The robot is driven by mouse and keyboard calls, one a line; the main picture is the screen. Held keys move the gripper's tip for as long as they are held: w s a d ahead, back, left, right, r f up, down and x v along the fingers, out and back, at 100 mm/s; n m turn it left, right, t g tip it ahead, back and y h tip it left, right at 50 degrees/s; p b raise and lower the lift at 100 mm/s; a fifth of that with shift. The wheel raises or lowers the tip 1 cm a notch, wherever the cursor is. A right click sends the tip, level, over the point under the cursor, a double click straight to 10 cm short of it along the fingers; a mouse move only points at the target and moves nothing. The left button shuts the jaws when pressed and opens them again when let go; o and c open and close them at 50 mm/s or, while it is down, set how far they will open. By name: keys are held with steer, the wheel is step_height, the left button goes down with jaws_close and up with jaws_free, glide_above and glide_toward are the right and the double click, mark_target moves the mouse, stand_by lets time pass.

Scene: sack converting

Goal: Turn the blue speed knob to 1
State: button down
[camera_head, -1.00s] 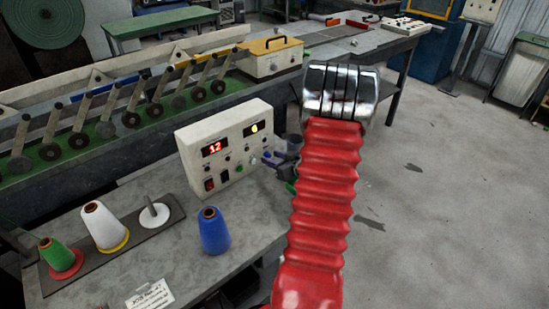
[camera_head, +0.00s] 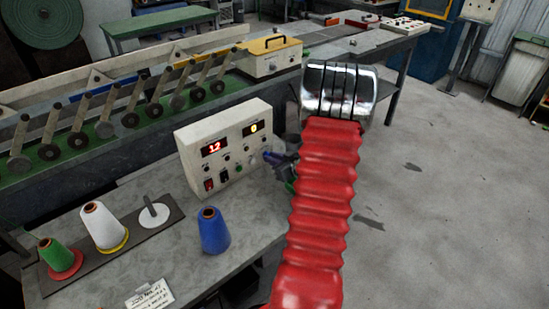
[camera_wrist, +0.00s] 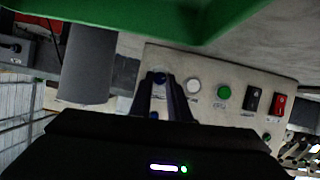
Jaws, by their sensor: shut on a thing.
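The control box (camera_head: 224,150) stands on the grey table and its red display (camera_head: 212,148) reads 12 or 1.2. My gripper (camera_head: 269,158) is at the right end of the box's front panel, partly behind my red arm. In the wrist view my gripper (camera_wrist: 164,88) is shut on the blue speed knob (camera_wrist: 159,77), which shows between the dark fingertips. The knob's pointer and scale marks are too small or hidden to read.
Beside the knob are a white button (camera_wrist: 194,86), a green button (camera_wrist: 224,92), a black switch (camera_wrist: 252,99) and a red switch (camera_wrist: 279,104). A blue thread cone (camera_head: 214,231) stands in front of the box; a white cone (camera_head: 103,226) stands further left.

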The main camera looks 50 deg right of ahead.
steer(key=shift+a+f+n+h, duration=0.1)
steer(key=shift+a+n+h, duration=0.05)
steer(key=shift+n+h, duration=0.7)
steer(key=shift+a+n+h, duration=0.15)
steer(key=shift+n+h, duration=0.4)
steer(key=shift+n, duration=0.6)
steer(key=c, duration=1.7)
jaws_free()
steer(key=shift+o, duration=0.2)
steer(key=v, duration=1.3)
steer(key=shift+s+a, duration=0.25)
steer(key=shift+a, duration=0.05)
